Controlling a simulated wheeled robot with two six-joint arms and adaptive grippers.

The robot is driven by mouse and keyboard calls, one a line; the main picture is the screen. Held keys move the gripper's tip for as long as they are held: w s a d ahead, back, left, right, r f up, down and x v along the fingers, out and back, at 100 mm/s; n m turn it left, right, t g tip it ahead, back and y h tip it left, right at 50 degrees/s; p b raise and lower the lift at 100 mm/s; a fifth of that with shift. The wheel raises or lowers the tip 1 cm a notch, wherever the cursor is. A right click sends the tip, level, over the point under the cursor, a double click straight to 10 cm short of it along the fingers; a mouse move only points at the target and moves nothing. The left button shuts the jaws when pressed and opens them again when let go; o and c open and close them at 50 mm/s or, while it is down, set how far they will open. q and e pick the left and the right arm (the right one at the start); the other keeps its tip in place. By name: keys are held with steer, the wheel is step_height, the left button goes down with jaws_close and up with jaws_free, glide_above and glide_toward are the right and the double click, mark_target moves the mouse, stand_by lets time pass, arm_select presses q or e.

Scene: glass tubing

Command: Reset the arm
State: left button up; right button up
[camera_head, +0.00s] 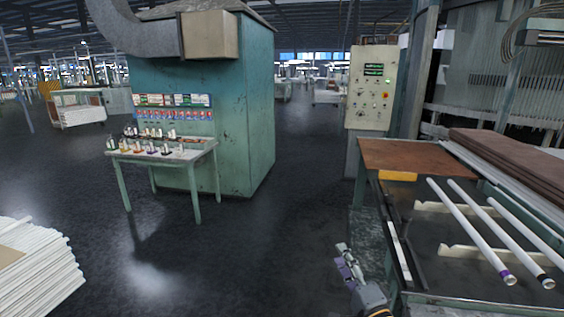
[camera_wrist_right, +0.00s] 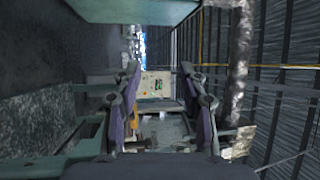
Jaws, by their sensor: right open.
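My right gripper (camera_head: 343,257) is low in the head view, right of centre, just left of the table with the glass tubes. It is empty, and nothing is between its fingers. In the right wrist view my right gripper (camera_wrist_right: 160,90) has its two fingers spread apart, with the control panel (camera_wrist_right: 155,85) seen far off between them. My left gripper does not show in either view.
White glass tubes (camera_head: 472,232) lie on notched rests on the right-hand table (camera_head: 440,282). A control cabinet (camera_head: 371,88) stands behind it. A small green table (camera_head: 207,152) with small items stands before a green machine (camera_head: 250,105). Stacked white tubes (camera_head: 38,270) lie lower left. The middle floor is clear.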

steer(key=s+a+f+n+g, duration=0.1)
steer(key=s+f+n+g, duration=1)
steer(key=f, duration=0.5)
steer(key=s+d+f+n+g+h, duration=0.2)
steer(key=s+d+f+h, duration=0.15)
steer(key=s, duration=0.35)
steer(key=s+d+f+n+g+h, duration=0.2)
steer(key=s+d, duration=0.3)
steer(key=s, duration=0.3)
steer(key=s+d+f+g+p, duration=0.1)
steer(key=d+f, duration=0.1)
steer(key=f, duration=1)
steer(key=s+d+f+g+p, duration=0.1)
steer(key=f, duration=1.1)
steer(key=s+d+f+g+p, duration=0.1)
steer(key=s+f+p, duration=0.1)
steer(key=s+f, duration=1.3)
steer(key=s, duration=0.3)
steer(key=shift+s+d, duration=0.15)
steer(key=shift+s, duration=0.25)
steer(key=shift+h, duration=0.25)
